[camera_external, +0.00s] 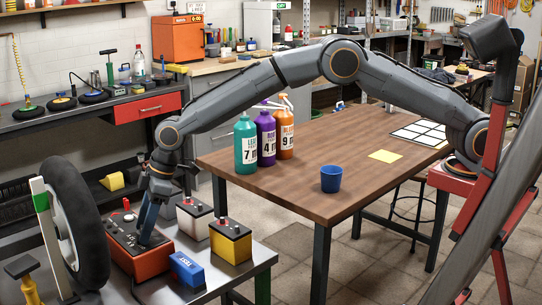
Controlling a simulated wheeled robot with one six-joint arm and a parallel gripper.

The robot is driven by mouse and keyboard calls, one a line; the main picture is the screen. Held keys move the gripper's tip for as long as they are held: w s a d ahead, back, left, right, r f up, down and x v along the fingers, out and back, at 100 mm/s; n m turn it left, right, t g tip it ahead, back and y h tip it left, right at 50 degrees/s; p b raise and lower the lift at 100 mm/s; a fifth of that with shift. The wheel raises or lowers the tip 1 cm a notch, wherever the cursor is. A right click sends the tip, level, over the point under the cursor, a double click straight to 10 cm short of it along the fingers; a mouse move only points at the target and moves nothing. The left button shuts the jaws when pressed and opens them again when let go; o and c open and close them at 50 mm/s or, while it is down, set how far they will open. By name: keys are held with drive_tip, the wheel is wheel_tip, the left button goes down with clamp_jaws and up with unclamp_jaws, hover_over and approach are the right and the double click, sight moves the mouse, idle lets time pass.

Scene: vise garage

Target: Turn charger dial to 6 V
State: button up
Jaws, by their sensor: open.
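The charger (140,262) is a red-orange box with a dark sloped top panel. It stands on the metal bench at the lower left. My arm reaches down to it from the right. My gripper (146,240) points down at the right part of the charger's panel, very close to it or touching it; I cannot tell which. The jaws are open. The dial under the gripper is hidden or too small to make out, so its setting cannot be read. A red knob (126,204) shows at the back of the charger.
A yellow battery (231,243), a white battery (195,218) and a blue box (187,269) stand right of the charger. A large tyre (78,220) stands close on its left. The wooden table (300,195) behind holds several bottles and a blue cup (331,179).

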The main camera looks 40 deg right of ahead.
drive_tip(key=c, duration=1)
drive_tip(key=shift+c, duration=0.2)
